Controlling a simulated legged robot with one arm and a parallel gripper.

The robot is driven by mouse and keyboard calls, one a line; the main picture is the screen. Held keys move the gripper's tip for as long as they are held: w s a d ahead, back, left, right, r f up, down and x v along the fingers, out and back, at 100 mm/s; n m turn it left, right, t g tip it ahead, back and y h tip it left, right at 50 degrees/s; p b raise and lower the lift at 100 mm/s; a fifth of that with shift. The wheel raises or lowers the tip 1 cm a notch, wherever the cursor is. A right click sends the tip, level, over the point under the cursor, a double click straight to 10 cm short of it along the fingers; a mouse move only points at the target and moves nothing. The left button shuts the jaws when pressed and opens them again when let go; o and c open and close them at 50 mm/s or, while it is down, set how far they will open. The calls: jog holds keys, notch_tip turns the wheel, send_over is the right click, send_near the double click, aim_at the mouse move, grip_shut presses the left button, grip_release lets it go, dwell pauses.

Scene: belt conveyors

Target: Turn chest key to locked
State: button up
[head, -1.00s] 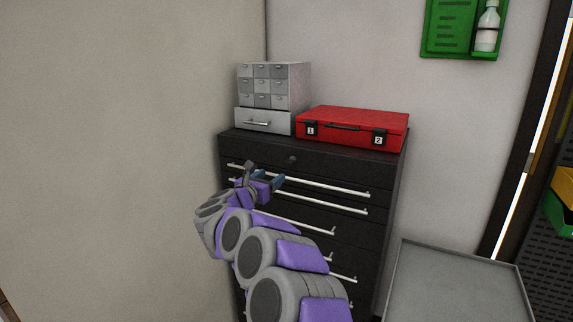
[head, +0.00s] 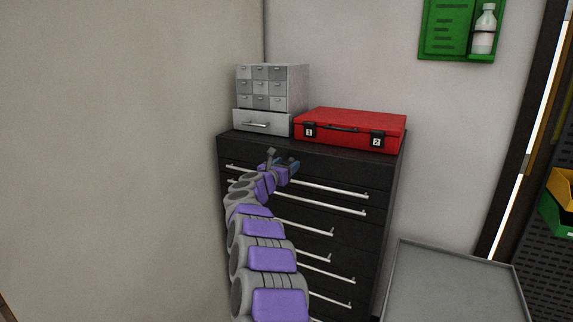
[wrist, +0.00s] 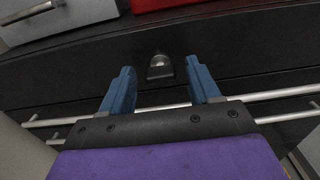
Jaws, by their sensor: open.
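The black chest (head: 350,172) of drawers stands against the wall in the head view. Its key (wrist: 160,66) shows in the wrist view as a small grey piece on the front of the top panel. It sits between and just beyond my two blue fingertips. My gripper (wrist: 160,82) is open and empty, with a finger to each side of the key and apart from it. In the head view my gripper (head: 286,164) is at the top panel and hides the key.
A red case (head: 350,128) and a grey small-drawer cabinet (head: 272,90) stand on the chest. Long drawer handles (head: 320,188) stick out below the key. A grey tray-like surface (head: 455,285) is at the right. A wall is close on the left.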

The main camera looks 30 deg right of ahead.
jog(key=shift+w+d, duration=0.25)
jog(key=shift+d, duration=0.15)
jog(key=c, duration=1)
